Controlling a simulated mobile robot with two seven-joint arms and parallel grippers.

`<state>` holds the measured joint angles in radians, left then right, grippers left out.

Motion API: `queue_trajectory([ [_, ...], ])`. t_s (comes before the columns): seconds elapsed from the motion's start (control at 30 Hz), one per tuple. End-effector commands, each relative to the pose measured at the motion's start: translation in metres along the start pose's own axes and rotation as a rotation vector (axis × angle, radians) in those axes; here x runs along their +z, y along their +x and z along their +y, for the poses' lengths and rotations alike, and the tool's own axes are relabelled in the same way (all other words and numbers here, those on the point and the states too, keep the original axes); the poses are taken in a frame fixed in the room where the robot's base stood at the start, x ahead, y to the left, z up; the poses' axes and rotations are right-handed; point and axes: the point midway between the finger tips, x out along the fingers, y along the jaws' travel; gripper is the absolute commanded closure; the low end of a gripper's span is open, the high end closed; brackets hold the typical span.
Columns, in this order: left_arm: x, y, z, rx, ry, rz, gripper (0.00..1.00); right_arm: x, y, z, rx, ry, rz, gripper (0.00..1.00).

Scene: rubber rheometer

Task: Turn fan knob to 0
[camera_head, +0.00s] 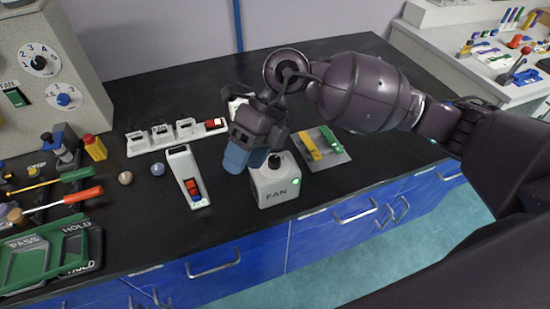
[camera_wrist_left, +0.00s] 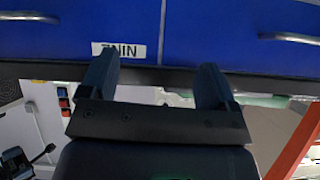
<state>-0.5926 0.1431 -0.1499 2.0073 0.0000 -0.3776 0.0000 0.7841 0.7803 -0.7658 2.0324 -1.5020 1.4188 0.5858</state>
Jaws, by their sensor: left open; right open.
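The white fan box (camera_head: 276,188), marked FAN, stands near the front edge of the black bench. Its dark knob (camera_head: 274,161) is on top, partly hidden by my right gripper. The knob's setting cannot be read. My right gripper (camera_head: 238,158) is open and empty; its bluish fingers point down just left of the knob and appear above the bench. I cannot tell whether they touch the box. My left gripper (camera_wrist_left: 155,78) shows only in the left wrist view, open and empty, in front of blue drawers.
A grey machine (camera_head: 62,85) with numbered dials and a FAN switch stands at left. A white switch box (camera_head: 187,178), a row of small white blocks (camera_head: 160,139) and a grey plate (camera_head: 335,150) with yellow and green pieces lie nearby. Screwdrivers and green trays crowd the left.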

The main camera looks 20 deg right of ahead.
Motion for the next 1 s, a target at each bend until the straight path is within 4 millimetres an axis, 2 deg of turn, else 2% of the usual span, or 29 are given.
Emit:
queue_trajectory([
  [0.03,0.007,0.003,0.001,0.001,0.001,-0.007,0.18,0.003,-0.008,-0.016,-0.121,-0.007,0.018,0.44],
  [0.1,0.011,0.005,0.001,0.002,0.001,-0.012,0.18,0.005,-0.022,-0.034,-0.271,-0.005,0.035,0.44],
  [0.2,0.015,0.006,0.002,0.002,0.001,-0.016,0.18,0.009,-0.043,-0.052,-0.444,0.008,0.047,0.44],
  [0.3,0.017,0.008,0.002,0.003,0.002,-0.018,0.18,0.011,-0.060,-0.063,-0.561,0.024,0.048,0.44],
  [0.43,0.018,0.008,0.002,0.003,0.002,-0.018,0.18,0.012,-0.070,-0.070,-0.627,0.036,0.048,0.44],
  [0.57,0.018,0.008,0.002,0.003,0.002,-0.019,0.18,0.011,-0.064,-0.075,-0.634,0.038,0.049,0.44],
  [1.0,0.024,0.011,0.003,0.005,0.003,-0.025,0.18,0.007,-0.006,-0.116,-0.628,0.037,0.050,0.44],
])
